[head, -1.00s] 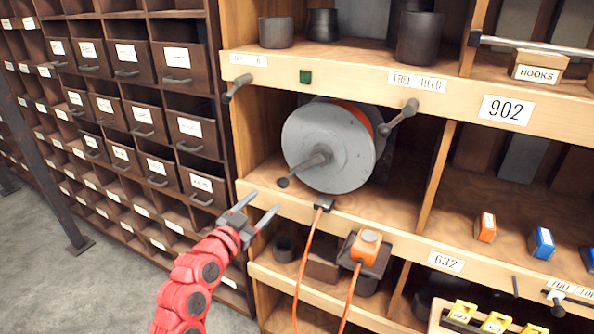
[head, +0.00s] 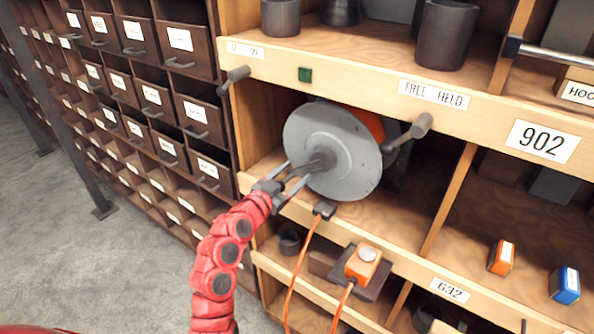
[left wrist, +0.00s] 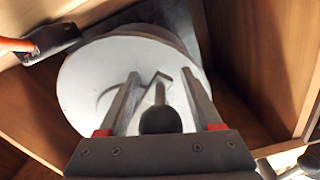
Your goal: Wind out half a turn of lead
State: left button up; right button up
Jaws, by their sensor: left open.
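The reel (head: 335,150) has a grey disc and sits in the open bay of the wooden shelf, with orange lead (head: 370,122) wound behind the disc. It also shows in the left wrist view (left wrist: 90,85). A dark crank handle (head: 322,161) sticks out from the disc. My left gripper (head: 299,171) is open at the crank handle's end; in the left wrist view its fingers (left wrist: 160,76) stand either side of the dark round knob (left wrist: 160,121), apart from it. Orange lead (head: 303,258) hangs from a dark guide (head: 324,209) on the shelf edge. My right gripper is not in view.
An orange box with a pale button (head: 363,263) is below the bay. Dark pegs (head: 234,78) and (head: 407,132) jut from the upper shelf edge. A drawer cabinet (head: 150,100) stands left. Small orange (head: 501,257) and blue (head: 565,284) boxes lie right.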

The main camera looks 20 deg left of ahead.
pick_arm(q)
jog(key=shift+s, duration=0.1)
grip_shut()
dwell(1.2)
